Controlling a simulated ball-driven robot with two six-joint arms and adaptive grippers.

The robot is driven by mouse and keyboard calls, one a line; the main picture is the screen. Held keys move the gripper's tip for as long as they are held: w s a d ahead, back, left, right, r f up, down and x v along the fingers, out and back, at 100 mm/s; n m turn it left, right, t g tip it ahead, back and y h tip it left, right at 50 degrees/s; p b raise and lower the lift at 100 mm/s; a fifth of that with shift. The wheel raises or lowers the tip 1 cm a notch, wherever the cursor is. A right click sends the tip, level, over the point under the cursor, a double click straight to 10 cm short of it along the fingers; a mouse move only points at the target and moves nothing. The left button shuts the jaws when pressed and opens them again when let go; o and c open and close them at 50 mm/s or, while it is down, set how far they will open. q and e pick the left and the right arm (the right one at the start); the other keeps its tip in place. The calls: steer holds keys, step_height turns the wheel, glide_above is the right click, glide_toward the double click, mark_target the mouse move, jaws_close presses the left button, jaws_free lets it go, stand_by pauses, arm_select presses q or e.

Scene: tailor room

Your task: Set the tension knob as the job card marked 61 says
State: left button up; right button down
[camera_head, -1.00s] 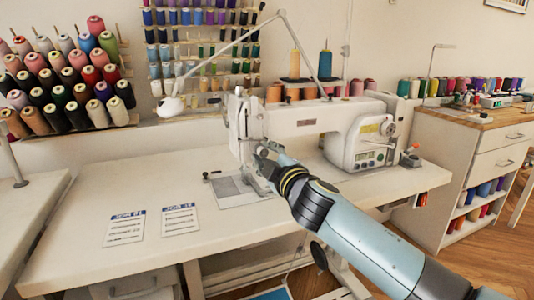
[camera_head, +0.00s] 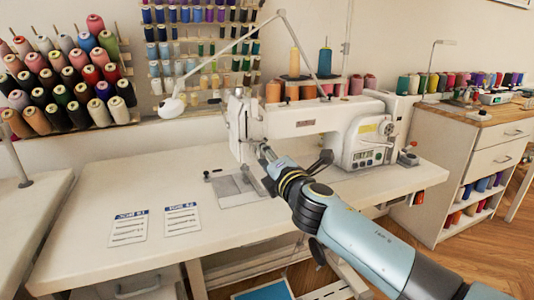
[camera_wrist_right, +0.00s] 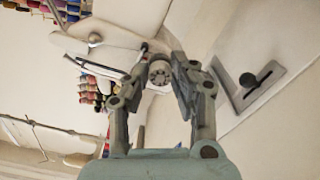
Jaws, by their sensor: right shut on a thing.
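The white sewing machine (camera_head: 310,122) stands on the table. My right gripper (camera_head: 264,152) is at the left end of the machine, by its needle head. In the right wrist view my right gripper (camera_wrist_right: 168,76) is shut on the round, ridged grey tension knob (camera_wrist_right: 160,72), with a finger on each side. The knob's setting is too small to read. Two white job cards with blue headers lie on the table, a left card (camera_head: 128,229) and a right card (camera_head: 182,218). Their numbers and lines are too blurred to read surely. My left gripper is not in view.
A wooden-topped cabinet (camera_head: 450,160) stands at the right. The table (camera_head: 90,262) is clear around the cards.

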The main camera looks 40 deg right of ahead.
steer(key=shift+f+n, duration=0.1)
steer(key=shift+n, duration=0.9)
steer(key=c, duration=1.1)
jaws_free()
steer(key=v, duration=1.2)
steer(key=shift+s, duration=0.1)
